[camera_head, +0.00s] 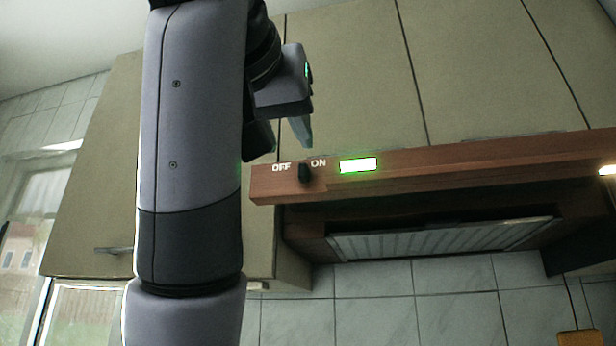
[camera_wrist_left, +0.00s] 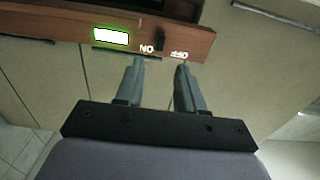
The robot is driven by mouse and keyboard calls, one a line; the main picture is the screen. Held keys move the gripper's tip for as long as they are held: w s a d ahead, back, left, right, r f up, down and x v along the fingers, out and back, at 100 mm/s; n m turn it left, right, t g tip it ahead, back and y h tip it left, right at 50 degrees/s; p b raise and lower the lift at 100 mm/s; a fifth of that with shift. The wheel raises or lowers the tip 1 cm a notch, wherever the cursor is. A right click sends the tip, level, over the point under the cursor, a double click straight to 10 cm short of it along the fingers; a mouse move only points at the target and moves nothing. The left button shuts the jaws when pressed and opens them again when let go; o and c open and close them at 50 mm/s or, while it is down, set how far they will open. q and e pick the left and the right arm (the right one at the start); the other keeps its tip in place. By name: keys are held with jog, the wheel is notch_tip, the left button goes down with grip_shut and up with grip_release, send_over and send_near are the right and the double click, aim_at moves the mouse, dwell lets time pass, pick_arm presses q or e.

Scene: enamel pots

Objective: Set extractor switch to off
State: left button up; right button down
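The extractor switch (camera_head: 305,172) is a small black knob on the wooden front strip of the hood, between the white OFF and ON labels. It also shows in the left wrist view (camera_wrist_left: 160,40), where the labels are upside down. Which label it is set to is hard to tell, but the indicator (camera_head: 358,165) beside it is lit green. My left gripper (camera_wrist_left: 160,63) is open and empty, its two fingers apart and pointing toward the strip and switch. In the head view this gripper (camera_head: 284,140) is just above the switch, apart from it and partly hidden by my arm.
The wooden hood strip (camera_head: 450,165) runs to the right, with the filter grille (camera_head: 440,238) below it. Beige cupboard doors (camera_head: 350,75) stand above and behind. A tiled wall (camera_head: 385,305) lies below, and a window (camera_head: 30,230) is at the left.

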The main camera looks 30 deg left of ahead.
aim_at(301, 163)
pick_arm(q)
jog(key=shift+p+x, duration=1.8)
jog(key=shift+x, duration=1.6)
jog(key=shift+r, duration=0.1)
grip_shut()
